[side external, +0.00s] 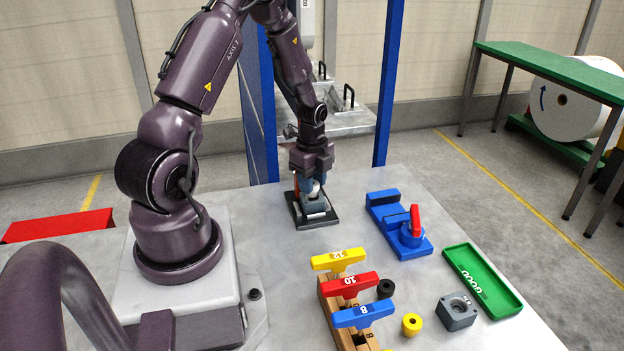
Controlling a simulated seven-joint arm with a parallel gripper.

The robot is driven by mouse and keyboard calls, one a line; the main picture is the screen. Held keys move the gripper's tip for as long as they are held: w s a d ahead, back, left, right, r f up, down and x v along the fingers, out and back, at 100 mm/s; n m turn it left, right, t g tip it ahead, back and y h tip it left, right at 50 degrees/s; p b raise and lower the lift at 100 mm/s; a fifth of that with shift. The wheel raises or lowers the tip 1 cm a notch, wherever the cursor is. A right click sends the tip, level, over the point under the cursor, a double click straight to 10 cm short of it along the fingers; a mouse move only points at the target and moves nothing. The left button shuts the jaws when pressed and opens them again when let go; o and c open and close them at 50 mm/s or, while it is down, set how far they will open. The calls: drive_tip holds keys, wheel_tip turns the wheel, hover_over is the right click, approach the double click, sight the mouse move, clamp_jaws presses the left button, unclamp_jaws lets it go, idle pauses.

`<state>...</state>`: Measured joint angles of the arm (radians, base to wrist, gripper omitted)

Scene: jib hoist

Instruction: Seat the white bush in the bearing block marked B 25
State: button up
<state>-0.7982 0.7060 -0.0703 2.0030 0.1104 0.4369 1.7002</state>
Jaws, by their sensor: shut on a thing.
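My gripper (313,190) is at the back middle of the table, pointing down low over a black plate (318,223). A small white piece, which looks like the white bush (314,187), shows between its jaws, and they are shut on it. The jaws hide part of it, and I cannot tell whether it touches anything below. A grey block with a round hole (457,311) sits at the front right of the table. It looks like a bearing block, but its marking is not legible.
A yellow bush (411,325) and a black ring (385,288) lie left of the grey block. A wooden rack (330,309) holds yellow, red and blue T-handles. A green tray (481,280) and a blue fixture with a red lever (400,226) stand on the right.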

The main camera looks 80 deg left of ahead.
drive_tip(key=shift+f, duration=0.75)
drive_tip(key=o, duration=1.2)
drive_tip(key=shift+r, duration=0.1)
drive_tip(key=shift+r, duration=3.45)
